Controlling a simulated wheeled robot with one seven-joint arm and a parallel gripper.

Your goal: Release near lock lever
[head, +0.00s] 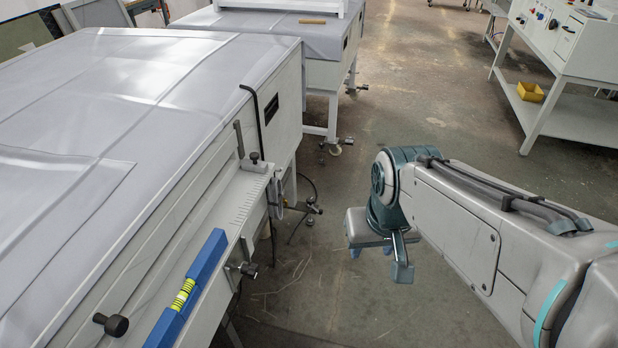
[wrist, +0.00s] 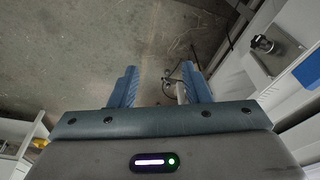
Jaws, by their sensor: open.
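The plate processor (head: 130,95) is a long table with a grey cover at the left of the head view. Its near side carries a thin upright grey lever (head: 239,139), a small black knob (head: 254,157) and a clamp-like fitting (head: 243,269) lower down. I cannot tell which is the lock lever. My gripper (head: 378,258) is to the right of that side, over the floor and apart from it. In the wrist view my gripper (wrist: 160,88) has its two blue fingers apart with nothing between them. A dark knob on a metal plate (wrist: 264,44) shows at the right there.
A blue spirit level (head: 187,290) lies along the processor's side ledge, with a larger black knob (head: 111,325) left of it. Another covered table (head: 275,30) stands behind. Concrete floor (head: 420,110) is open around my arm.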

